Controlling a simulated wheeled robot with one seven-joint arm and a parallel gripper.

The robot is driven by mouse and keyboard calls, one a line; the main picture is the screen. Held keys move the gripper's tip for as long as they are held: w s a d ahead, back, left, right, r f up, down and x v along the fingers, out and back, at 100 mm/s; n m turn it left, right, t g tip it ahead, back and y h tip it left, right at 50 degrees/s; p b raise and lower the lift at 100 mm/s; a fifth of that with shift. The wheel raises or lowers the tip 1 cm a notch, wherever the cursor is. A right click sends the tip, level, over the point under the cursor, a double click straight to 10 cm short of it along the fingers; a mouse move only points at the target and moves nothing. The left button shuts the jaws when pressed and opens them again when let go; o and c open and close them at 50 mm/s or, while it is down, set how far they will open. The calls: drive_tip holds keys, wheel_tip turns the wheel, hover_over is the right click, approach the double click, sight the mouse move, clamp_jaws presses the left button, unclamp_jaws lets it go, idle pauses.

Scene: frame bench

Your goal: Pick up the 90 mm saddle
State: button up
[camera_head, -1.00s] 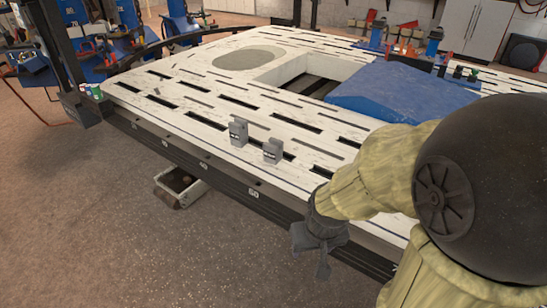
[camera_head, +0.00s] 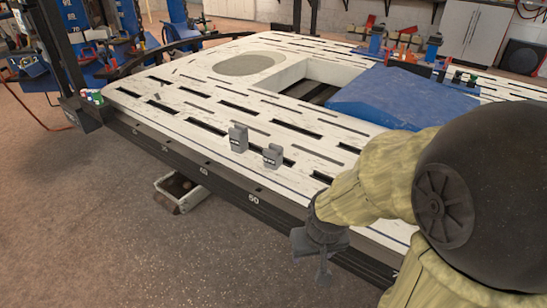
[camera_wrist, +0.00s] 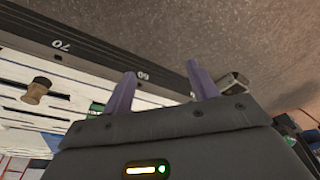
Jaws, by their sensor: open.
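Two small grey saddle blocks stand upright on the white slotted bench top (camera_head: 190,118) near its front edge. The left saddle (camera_head: 238,138) looks slightly taller than the right saddle (camera_head: 272,156). Their markings are too small to read, so I cannot tell which is 90 mm. My gripper (camera_head: 322,264) hangs in front of the bench's front edge, right of and nearer than both saddles, touching neither. In the wrist view my gripper (camera_wrist: 160,70) shows two purple fingers apart with nothing between them. A brownish block (camera_wrist: 37,90) lies on the bench there; I cannot tell which thing it is.
The dark front rail (camera_head: 215,183) carries number marks. A rectangular opening (camera_head: 312,84) and a blue sloped panel (camera_head: 400,96) lie behind the saddles. A small open metal box (camera_head: 180,194) is under the bench edge. The floor in front is clear.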

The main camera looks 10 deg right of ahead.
drive_tip(key=w+p+v, duration=0.1)
drive_tip(key=p+v, duration=0.5)
drive_tip(key=shift+r, duration=0.55)
drive_tip(key=shift+w, duration=0.1)
